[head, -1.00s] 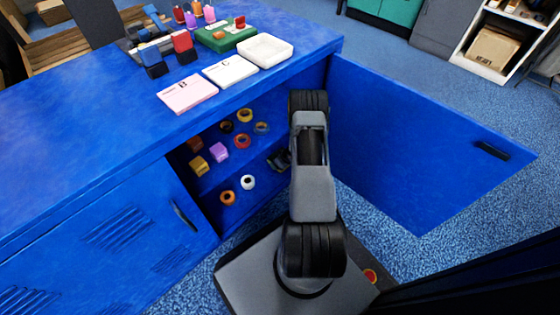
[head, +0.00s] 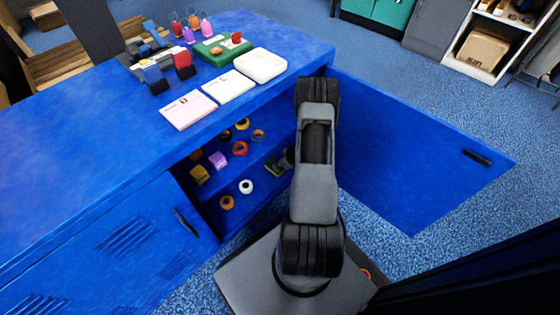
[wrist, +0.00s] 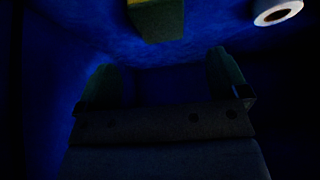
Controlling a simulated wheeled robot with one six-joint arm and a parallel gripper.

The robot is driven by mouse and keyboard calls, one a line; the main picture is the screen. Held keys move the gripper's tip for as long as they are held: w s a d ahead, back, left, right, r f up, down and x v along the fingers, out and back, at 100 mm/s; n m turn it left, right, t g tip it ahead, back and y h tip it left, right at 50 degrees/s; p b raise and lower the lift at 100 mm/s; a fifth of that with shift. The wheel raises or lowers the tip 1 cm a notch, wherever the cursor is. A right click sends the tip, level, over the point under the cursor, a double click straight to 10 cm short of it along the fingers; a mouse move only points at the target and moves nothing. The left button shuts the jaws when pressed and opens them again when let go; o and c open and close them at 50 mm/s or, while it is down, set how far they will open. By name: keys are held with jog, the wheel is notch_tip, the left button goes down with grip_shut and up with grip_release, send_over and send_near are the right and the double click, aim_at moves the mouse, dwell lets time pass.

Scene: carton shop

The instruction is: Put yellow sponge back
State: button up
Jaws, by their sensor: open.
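A yellow and green block that looks like the sponge (wrist: 156,20) is at the top of the wrist view, on a blue surface in the cabinet. It lies beyond my fingertips, apart from them. In the head view it shows small (head: 272,169) at the right end of the lower level, beside my gripper (head: 285,160), which my arm partly hides. My gripper (wrist: 162,70) is open in the wrist view, with nothing between its fingers.
A white roll (wrist: 278,11) and an orange roll (head: 227,202) are on the lower level. Several rolls are on the shelf above. The blue cabinet door (head: 420,150) stands open at the right. The worktop (head: 90,140) above holds cards and a white tray (head: 260,65).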

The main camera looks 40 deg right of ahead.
jog(key=p+v, duration=0.1)
jog(key=v, duration=0.2)
jog(key=shift+s+r, duration=0.1)
dwell(0.6)
